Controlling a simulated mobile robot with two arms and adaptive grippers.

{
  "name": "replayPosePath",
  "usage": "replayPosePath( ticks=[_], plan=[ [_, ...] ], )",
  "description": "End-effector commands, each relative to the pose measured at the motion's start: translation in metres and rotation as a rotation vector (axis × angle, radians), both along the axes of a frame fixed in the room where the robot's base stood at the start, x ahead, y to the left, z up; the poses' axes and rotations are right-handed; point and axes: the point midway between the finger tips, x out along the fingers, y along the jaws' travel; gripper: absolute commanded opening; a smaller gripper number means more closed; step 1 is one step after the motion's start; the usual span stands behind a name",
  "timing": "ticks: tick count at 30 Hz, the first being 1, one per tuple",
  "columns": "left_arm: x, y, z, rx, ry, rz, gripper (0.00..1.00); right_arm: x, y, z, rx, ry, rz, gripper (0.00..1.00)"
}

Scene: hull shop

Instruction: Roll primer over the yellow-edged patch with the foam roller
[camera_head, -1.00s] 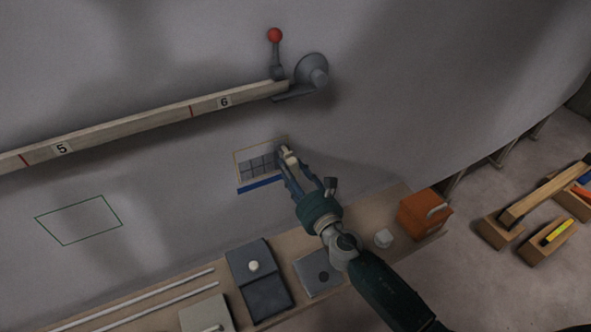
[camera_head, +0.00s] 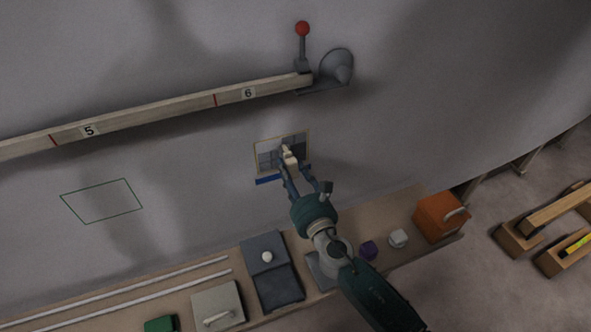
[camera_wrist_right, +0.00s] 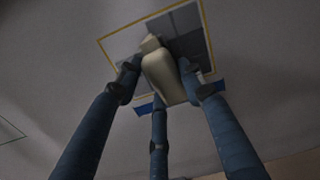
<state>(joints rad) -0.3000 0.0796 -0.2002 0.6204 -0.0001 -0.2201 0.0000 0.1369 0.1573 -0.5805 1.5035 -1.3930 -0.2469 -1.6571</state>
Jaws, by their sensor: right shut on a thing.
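The yellow-edged patch (camera_head: 263,150) is on the grey hull wall below the rail, with grey cells inside and a blue strip (camera_head: 268,180) along its lower edge. Its right cells look darker than its left ones; it also shows in the right wrist view (camera_wrist_right: 187,20). My right gripper (camera_head: 289,172) is shut on a cream-coloured piece (camera_head: 290,157), which appears to be the foam roller. In the right wrist view the roller (camera_wrist_right: 164,78) sits between the fingers, its far end over the patch's middle. Whether it touches the wall is unclear. My left gripper is out of view.
A rail (camera_head: 170,113) with a red-knobbed lever (camera_head: 302,30) runs above. A green outline (camera_head: 102,201) marks the wall at left.

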Motion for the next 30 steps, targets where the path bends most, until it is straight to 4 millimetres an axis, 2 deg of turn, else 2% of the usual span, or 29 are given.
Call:
replayPosePath(
  ticks=[4,11,21,30],
  plan=[
    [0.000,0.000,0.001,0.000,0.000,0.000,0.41,-0.004,0.014,0.001,0.003,-0.001,0.001,0.15],
    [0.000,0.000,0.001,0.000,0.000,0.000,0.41,-0.007,0.021,0.001,-0.001,-0.001,0.000,0.15],
    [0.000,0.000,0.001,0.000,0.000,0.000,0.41,-0.014,0.045,0.000,0.001,-0.001,0.000,0.15],
    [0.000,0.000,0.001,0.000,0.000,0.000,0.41,-0.018,0.057,0.001,0.001,0.000,0.002,0.15]
  ],
)
